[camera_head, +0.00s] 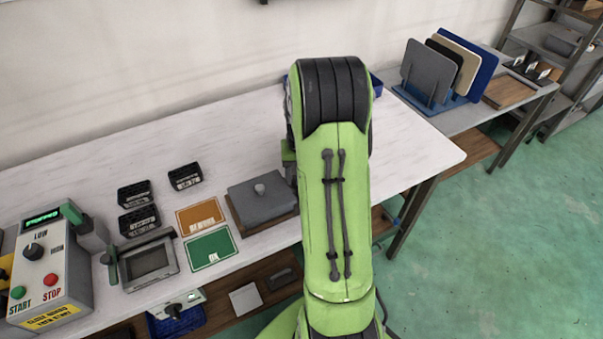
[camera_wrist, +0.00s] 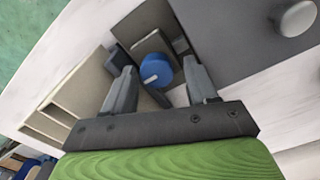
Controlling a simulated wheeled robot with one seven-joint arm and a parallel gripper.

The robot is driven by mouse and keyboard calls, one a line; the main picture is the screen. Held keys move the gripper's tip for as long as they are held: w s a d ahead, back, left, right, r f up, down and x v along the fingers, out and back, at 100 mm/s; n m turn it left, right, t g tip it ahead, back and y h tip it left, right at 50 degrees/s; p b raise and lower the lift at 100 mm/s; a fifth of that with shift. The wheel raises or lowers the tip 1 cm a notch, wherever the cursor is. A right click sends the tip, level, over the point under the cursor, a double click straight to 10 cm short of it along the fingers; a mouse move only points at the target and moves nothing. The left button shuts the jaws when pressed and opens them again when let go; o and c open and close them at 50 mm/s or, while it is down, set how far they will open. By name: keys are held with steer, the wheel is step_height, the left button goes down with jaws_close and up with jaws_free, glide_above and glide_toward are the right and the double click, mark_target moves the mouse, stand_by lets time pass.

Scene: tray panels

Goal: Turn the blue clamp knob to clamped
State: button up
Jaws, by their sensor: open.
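The blue clamp knob (camera_wrist: 156,70) shows in the wrist view as a round blue disc with a short white mark on its face. It sits beside a grey block on a dark base. My gripper (camera_wrist: 160,82) is open, with one grey finger on each side of the knob in the picture. I cannot tell whether either finger touches it. In the head view my green arm hides the knob and the gripper.
A grey plate with a round pale knob (camera_wrist: 297,18) lies close on the right in the wrist view. A beige open box (camera_wrist: 82,98) stands at the left. In the head view, a control box (camera_head: 48,265) stands at the far left. The white tabletop (camera_head: 105,165) is clear toward the back.

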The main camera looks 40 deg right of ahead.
steer(key=shift+s+d, duration=0.15)
steer(key=shift+d, duration=0.05)
step_height(320, 180, up, 8)
steer(key=p, duration=0.7)
steer(key=shift+a+r, duration=0.1)
steer(key=shift+a, duration=0.05)
